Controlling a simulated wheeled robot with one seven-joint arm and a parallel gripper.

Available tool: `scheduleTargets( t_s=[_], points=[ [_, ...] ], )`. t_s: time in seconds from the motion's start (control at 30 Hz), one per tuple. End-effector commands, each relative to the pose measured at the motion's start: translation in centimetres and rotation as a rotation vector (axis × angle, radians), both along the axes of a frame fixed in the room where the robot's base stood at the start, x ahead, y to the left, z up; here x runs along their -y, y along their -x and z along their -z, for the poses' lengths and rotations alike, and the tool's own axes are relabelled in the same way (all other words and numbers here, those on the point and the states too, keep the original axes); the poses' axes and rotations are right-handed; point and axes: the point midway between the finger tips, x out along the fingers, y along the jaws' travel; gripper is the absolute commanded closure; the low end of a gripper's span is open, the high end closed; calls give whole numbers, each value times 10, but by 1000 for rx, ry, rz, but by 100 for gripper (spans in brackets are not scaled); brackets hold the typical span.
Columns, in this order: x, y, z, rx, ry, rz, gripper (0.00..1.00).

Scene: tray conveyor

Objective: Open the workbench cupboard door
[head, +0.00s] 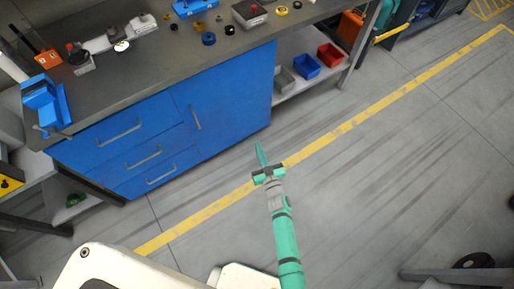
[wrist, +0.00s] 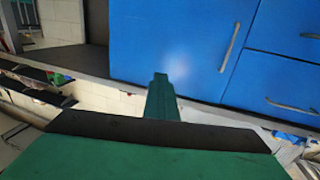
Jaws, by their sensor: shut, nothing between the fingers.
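The blue workbench cupboard door (head: 223,98) is shut, to the right of the drawers, with a vertical metal handle (head: 195,117) near its left edge. In the wrist view the door (wrist: 170,40) fills the upper middle, and its handle (wrist: 229,47) shows right of centre. My gripper (head: 260,152) is shut and empty, in front of the bench near the door's lower right corner and apart from the handle. In the wrist view my gripper's fingers (wrist: 162,90) point toward the door, left of the handle.
Blue drawers (head: 130,146) with metal handles lie left of the door. The worktop (head: 150,72) holds a blue vise (head: 45,104) and several small parts. Red (head: 332,56) and blue (head: 306,67) bins sit on a shelf at the right. The floor in front is clear, with a yellow line (head: 345,128).

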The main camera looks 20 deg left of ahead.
Motion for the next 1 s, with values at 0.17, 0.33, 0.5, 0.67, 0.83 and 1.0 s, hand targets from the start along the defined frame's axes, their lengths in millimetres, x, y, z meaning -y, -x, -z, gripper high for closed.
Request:
scheduleTargets(
  t_s=[0.17,0.33,0.5,0.67,0.83,1.0],
  points=[
    [0,0,0,0,0,1,100],
    [1,0,0,0,0,1,100],
    [0,0,0,0,0,1,100],
    [0,0,0,0,0,1,100],
    [0,0,0,0,0,0,99],
    [0,0,0,0,0,0,83]
  ],
)
